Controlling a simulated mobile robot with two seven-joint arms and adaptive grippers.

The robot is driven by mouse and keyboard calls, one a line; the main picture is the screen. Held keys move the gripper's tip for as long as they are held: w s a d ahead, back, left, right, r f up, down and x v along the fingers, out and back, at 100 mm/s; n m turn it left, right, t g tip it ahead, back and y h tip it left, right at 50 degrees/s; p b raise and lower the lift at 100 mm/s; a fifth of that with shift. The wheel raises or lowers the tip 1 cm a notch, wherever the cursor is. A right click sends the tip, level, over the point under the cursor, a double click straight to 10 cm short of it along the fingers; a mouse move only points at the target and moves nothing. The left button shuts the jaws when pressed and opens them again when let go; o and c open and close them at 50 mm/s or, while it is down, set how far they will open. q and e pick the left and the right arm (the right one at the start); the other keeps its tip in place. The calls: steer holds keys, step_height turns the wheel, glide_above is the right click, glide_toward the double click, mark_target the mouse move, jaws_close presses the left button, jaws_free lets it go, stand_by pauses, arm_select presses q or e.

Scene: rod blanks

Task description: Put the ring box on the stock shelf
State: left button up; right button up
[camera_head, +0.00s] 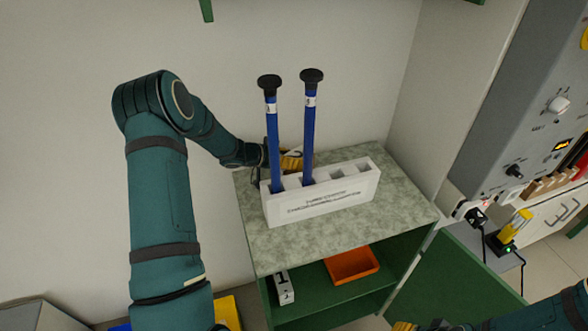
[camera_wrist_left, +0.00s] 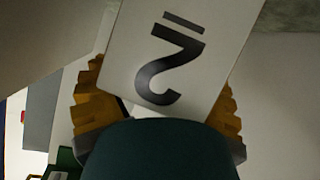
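My left gripper (camera_head: 290,161) is low over the marbled top, behind the white rack (camera_head: 340,195) and partly hidden by two blue rods. In the left wrist view, a white piece (camera_wrist_left: 185,50) marked with an underlined 2 covers part of its yellow fingers (camera_wrist_left: 160,108). The fingers show on both sides of it, spread apart. I cannot tell whether they grip it or whether it is the ring box. My right gripper (camera_head: 425,326) is cut off at the bottom edge. The green shelf unit (camera_head: 300,262) has a marbled top (camera_head: 405,205) and an open compartment.
Two upright black-capped blue rods (camera_head: 274,150) (camera_head: 309,140) stand in the rack, beside empty slots. A white block (camera_head: 284,287) marked 1 and an orange tray (camera_head: 352,264) are in the lower compartment. A grey machine (camera_head: 530,120) stands right. The marbled top's front is clear.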

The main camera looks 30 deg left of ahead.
arm_select(q)
steer(key=shift+s+f, duration=0.1)
steer(key=shift+f, duration=0.1)
step_height(320, 180, up, 10)
steer(key=shift+r+p, duration=0.1)
steer(key=shift+p, duration=1.05)
steer(key=shift+r, duration=0.1)
